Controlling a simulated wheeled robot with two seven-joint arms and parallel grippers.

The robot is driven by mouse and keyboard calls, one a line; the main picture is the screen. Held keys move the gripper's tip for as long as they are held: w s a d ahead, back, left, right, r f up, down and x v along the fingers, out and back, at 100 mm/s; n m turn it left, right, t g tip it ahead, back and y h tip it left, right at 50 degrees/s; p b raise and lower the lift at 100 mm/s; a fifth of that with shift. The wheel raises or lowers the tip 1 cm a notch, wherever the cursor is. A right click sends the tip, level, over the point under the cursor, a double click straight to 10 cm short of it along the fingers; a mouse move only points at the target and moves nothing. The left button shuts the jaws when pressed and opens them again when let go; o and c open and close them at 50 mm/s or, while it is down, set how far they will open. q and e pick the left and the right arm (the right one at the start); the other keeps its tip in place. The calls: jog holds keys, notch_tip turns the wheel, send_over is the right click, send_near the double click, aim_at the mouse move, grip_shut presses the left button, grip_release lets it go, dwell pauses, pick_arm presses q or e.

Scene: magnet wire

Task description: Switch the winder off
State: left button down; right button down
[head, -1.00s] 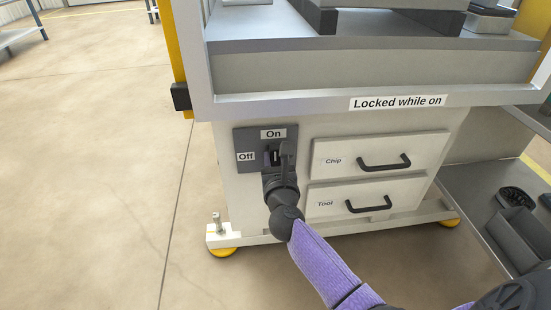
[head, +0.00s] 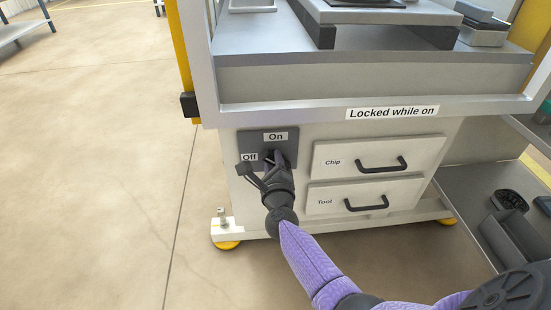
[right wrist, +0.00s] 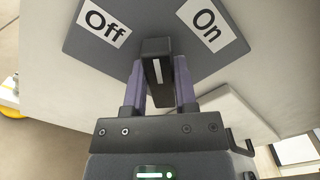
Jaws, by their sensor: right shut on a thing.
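The winder's dark switch plate (head: 248,142) is on the left of the cabinet front, with an "On" label (head: 275,137) at its top and an "Off" label (head: 249,157) at its left. My right gripper (head: 278,160) is at the plate and hides most of the switch in the head view. In the right wrist view, the black switch handle (right wrist: 154,48) with a white line sits between the two fingers, which are shut on it. The handle points about midway between the Off label (right wrist: 104,22) and the On label (right wrist: 213,25). My left gripper is not in view.
The Chip drawer (head: 340,152) and Tool drawer (head: 335,197), both closed, are right of the switch. A ledge labelled "Locked while on" (head: 392,112) juts out above. A grey shelf with bins (head: 510,238) stands at the right.

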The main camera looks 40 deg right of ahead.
jog(key=n+p, duration=0.1)
jog(key=n, duration=0.3)
jog(key=shift+a+f, duration=0.15)
jog(key=shift+f+n, duration=0.15)
jog(key=shift+n, duration=0.85)
jog(key=shift+f+n, duration=0.1)
jog(key=shift+n, duration=0.9)
jog(key=shift+c, duration=2)
grip_release()
jog(key=shift+w, duration=0.1)
